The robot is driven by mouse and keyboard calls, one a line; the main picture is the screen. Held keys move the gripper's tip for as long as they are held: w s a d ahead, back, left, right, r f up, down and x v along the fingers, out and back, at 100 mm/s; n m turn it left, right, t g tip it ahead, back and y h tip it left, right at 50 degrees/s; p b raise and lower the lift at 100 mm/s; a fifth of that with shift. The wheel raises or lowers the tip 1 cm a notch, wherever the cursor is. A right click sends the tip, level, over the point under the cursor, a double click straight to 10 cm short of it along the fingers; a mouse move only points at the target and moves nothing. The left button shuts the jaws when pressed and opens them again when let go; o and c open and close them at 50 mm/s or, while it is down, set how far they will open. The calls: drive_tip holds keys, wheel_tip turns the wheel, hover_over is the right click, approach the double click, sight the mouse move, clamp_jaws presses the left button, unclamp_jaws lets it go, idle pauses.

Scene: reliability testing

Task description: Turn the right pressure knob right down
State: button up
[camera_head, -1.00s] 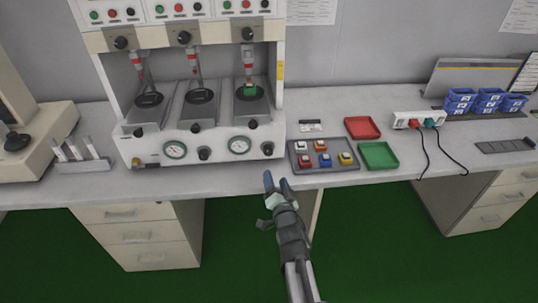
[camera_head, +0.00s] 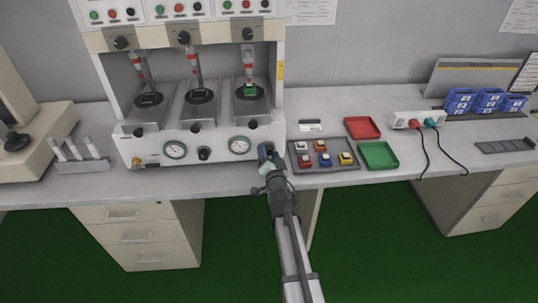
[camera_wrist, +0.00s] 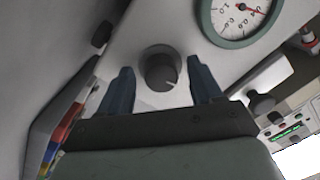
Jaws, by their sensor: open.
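My gripper (camera_head: 266,152) is open at the lower right of the panel. In the head view it hides the knob. The right gauge (camera_head: 239,146) is beside the knob; its dial also shows in the wrist view (camera_wrist: 237,16), with a red needle.
The left gauge (camera_head: 175,150) and another dark knob (camera_head: 204,154) are further left on the panel. A grey tray (camera_head: 335,166) with several coloured buttons lies close to the right of my gripper. Red (camera_head: 362,127) and green (camera_head: 379,155) trays are beyond it.

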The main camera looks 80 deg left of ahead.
drive_tip(key=c, duration=1.1)
drive_tip(key=shift+o, duration=0.2)
drive_tip(key=shift+n, duration=0.3)
drive_tip(key=n, duration=1.1)
drive_tip(key=shift+t+h, duration=0.3)
drive_tip(key=shift+h, duration=0.1)
drive_tip(key=n, duration=0.5)
drive_tip(key=shift+r+n+t, duration=0.1)
drive_tip(key=shift+n+t, duration=0.2)
drive_tip(key=shift+n, duration=0.1)
drive_tip(key=n, duration=0.5)
drive_tip(key=shift+t, duration=0.3)
drive_tip(key=shift+n, duration=0.3)
